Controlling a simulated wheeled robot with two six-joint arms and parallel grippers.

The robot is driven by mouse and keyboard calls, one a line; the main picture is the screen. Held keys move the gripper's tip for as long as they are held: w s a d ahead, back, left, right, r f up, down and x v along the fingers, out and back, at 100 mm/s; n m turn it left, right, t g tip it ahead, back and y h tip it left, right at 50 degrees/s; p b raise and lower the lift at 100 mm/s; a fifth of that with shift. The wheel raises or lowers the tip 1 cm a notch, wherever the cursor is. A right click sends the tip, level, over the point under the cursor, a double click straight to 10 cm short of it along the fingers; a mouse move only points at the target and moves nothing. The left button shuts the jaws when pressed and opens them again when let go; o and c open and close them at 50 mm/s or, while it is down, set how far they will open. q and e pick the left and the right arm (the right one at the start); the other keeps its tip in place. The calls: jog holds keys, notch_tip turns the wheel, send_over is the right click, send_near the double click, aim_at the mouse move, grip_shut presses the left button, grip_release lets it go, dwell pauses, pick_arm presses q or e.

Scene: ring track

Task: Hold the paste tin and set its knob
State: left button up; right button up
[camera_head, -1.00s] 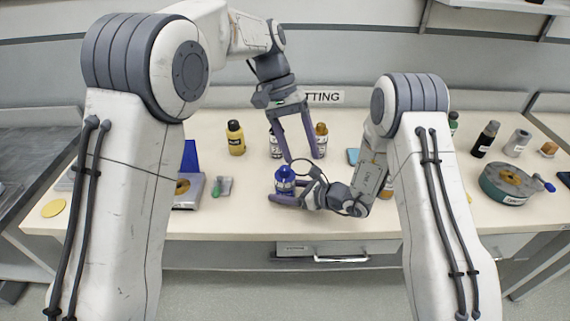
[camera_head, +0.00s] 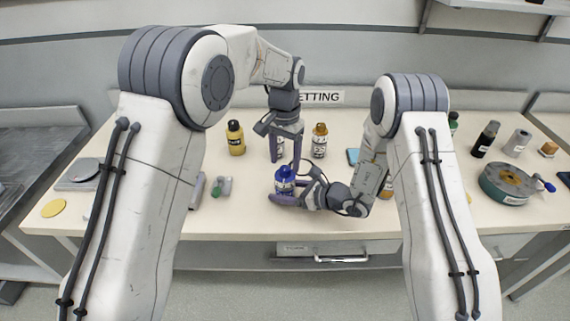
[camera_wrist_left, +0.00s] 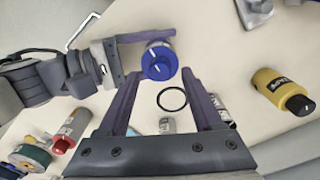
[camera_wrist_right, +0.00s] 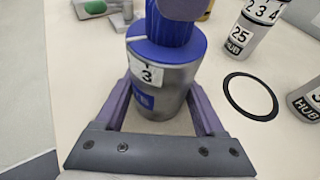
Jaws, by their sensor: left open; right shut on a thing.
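The paste tin (camera_head: 284,188) is a silver can with a blue top and a blue knob (camera_wrist_right: 171,28), standing upright near the bench's front edge. Its label shows a 3 in the right wrist view. My right gripper (camera_wrist_right: 160,90) is shut on the tin's body, one finger on each side. My left gripper (camera_wrist_left: 158,80) is open and points down over the tin. In the left wrist view the blue knob (camera_wrist_left: 157,62), with a white mark, shows between and just beyond its fingertips. A left finger hides part of the knob in the right wrist view; contact is unclear.
A black ring (camera_wrist_right: 250,97) lies beside the tin. Numbered hub tins (camera_wrist_right: 245,35), a yellow bottle (camera_head: 236,138) and an amber bottle (camera_head: 319,140) stand behind. A round green-grey device (camera_head: 503,184) is at right. A yellow disc (camera_head: 53,208) lies at left.

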pick_arm(q)
jog(key=shift+f, duration=1.1)
grip_shut()
jog(key=shift+n, duration=0.3)
jog(key=n, duration=0.3)
jog(key=shift+n, duration=2.5)
jog(key=shift+r, duration=0.1)
